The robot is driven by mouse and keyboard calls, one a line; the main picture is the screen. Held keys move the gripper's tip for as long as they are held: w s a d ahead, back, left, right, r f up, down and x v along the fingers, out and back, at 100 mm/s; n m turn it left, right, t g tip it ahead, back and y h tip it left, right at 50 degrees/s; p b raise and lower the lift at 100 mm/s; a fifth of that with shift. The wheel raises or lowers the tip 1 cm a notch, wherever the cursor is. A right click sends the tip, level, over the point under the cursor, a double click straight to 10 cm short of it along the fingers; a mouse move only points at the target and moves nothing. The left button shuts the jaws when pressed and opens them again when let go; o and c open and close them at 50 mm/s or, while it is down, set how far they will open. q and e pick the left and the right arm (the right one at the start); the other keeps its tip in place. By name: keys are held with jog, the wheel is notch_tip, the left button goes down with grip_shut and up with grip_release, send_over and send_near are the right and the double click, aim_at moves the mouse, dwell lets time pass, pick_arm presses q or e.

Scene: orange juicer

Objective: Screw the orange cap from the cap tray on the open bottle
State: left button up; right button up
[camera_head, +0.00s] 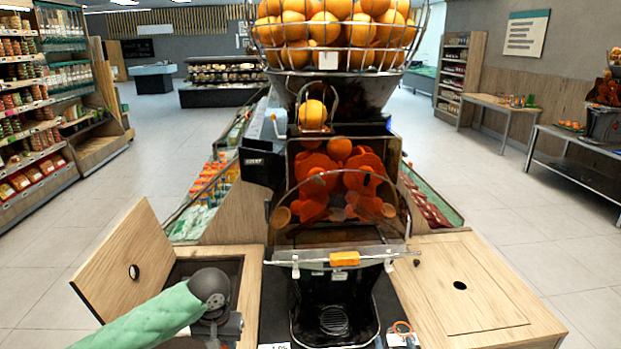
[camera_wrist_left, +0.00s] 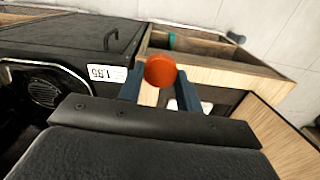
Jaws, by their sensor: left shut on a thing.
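My left gripper (camera_wrist_left: 160,82) is shut on the orange cap (camera_wrist_left: 160,70), which sits between its two blue fingertips in the left wrist view. In the head view my left arm comes in from the lower left, over the open compartment in the wooden counter, and its fingers and the cap cannot be made out there. I cannot identify the open bottle or the cap tray for sure in either view. My right gripper is not in view.
The juicer (camera_head: 340,190) stands in the middle, with its drip tray (camera_head: 334,322) in front. A raised wooden lid (camera_head: 125,265) stands beside the open compartment on the left. The right wooden counter (camera_head: 480,285) is mostly clear. A price tag (camera_wrist_left: 107,73) lies beside the drip tray.

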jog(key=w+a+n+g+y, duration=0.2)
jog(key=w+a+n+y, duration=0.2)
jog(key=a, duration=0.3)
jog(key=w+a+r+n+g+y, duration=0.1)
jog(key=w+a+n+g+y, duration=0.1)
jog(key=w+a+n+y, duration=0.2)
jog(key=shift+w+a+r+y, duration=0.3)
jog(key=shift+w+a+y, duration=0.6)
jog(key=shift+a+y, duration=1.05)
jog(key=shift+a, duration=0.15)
